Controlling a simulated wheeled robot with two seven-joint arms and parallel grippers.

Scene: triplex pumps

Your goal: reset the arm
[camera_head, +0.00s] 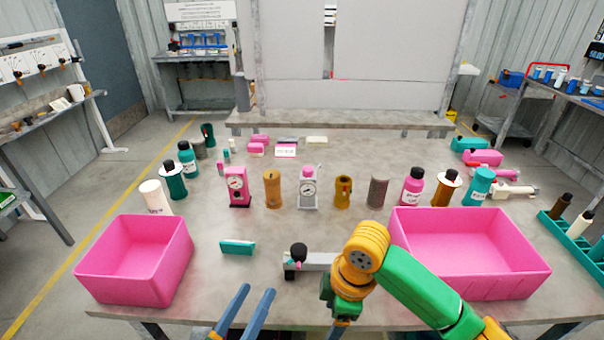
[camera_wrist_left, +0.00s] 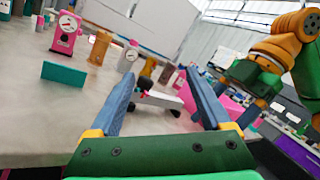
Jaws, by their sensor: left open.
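My left gripper (camera_head: 246,302) is at the bottom of the head view, just past the table's front edge. Its two blue fingers are apart with nothing between them; they also show in the left wrist view (camera_wrist_left: 160,105). My right arm comes in from the right and bends down over the table's front edge. Only a small blue and orange piece of its right gripper (camera_head: 339,326) shows at the bottom of the head view. Its fingertips are out of sight. A grey part with a black knob (camera_head: 298,254) lies on the table near my right wrist, partly hidden behind it.
The grey table (camera_head: 225,285) has a pink bin (camera_head: 118,290) at left and a larger pink bin (camera_head: 455,292) at right. A teal block (camera_head: 237,247) lies between them. Several bottles, gauges and cylinders stand in a row behind. The front middle is mostly bare.

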